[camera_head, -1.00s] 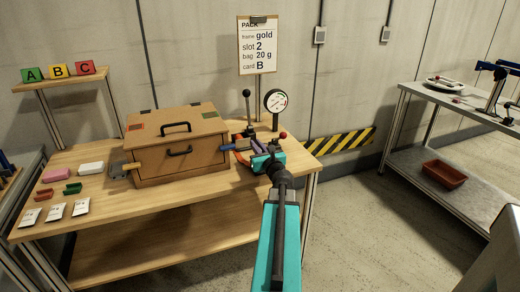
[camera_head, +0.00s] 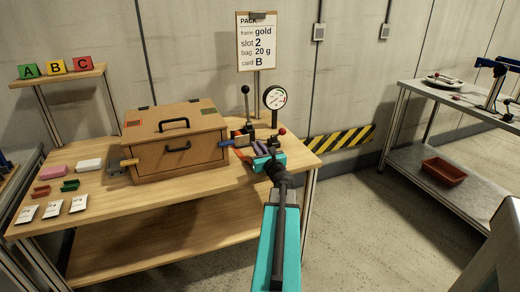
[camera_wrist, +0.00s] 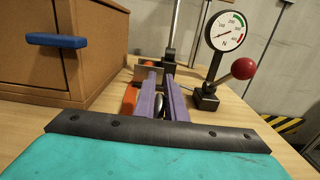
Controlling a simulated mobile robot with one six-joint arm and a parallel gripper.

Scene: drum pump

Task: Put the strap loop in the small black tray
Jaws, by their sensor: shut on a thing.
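My gripper (camera_head: 261,148) is over the right end of the wooden workbench, just right of the wooden box. In the wrist view its purple fingers (camera_wrist: 161,90) point away toward the base of a metal post. A dark, rounded thing (camera_wrist: 160,104) shows between the fingers, which are shut on it; I cannot tell what it is. An orange band-like thing (camera_wrist: 129,99), possibly the strap loop, shows beside the left finger, partly hidden by it. A small dark tray-like thing (camera_head: 117,168) lies left of the box; I cannot tell whether it is the black tray.
The wooden box (camera_head: 178,155) with black handles stands close left of my gripper. A round gauge (camera_head: 275,98) and a red-knobbed lever (camera_wrist: 243,69) stand close by on the right. Paper cards (camera_head: 52,209) lie at the bench's front left. Bare bench top is in front of the box.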

